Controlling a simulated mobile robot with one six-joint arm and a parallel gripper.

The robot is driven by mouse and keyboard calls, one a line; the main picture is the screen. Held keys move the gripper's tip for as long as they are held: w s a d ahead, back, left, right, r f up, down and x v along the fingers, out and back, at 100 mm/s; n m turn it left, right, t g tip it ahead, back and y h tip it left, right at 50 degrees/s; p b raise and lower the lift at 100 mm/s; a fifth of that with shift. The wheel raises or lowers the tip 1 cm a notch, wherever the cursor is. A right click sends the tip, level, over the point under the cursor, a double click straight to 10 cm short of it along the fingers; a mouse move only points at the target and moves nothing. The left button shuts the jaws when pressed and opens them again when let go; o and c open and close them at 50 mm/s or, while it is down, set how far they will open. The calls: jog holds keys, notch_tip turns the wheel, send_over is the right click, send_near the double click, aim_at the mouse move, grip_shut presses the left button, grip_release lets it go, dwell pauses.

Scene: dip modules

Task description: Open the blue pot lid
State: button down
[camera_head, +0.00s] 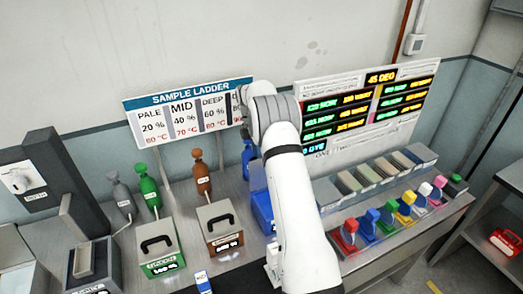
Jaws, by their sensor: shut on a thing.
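The blue pot (262,211) stands on the bench to the right of the brown pot. Only a strip of its blue left side shows, because my white arm crosses in front of it. Its lid and handle are hidden, so I cannot tell whether the lid is on or raised. My arm rises from the bottom of the view and bends at a grey joint above the pot. My gripper is hidden behind the arm, and its fingers do not show.
A green pot (152,240) and a brown pot (219,222), both with black handles, stand left. Behind are a blue bottle (248,155), a brown bottle (202,180) and a sample sign (187,105). Several coloured pieces and a grey block row (375,172) fill the right.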

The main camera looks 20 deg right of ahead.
jog(key=shift+w+f+g, duration=0.2)
jog(key=shift+f+g, duration=0.2)
jog(key=shift+f, duration=0.2)
jog(key=c, duration=1.5)
grip_release()
jog(key=shift+w, duration=0.15)
jog(key=shift+o, duration=0.5)
jog(key=shift+r, duration=0.25)
jog(key=shift+w+r, duration=0.1)
jog(key=v, duration=0.7)
jog(key=shift+r, duration=0.2)
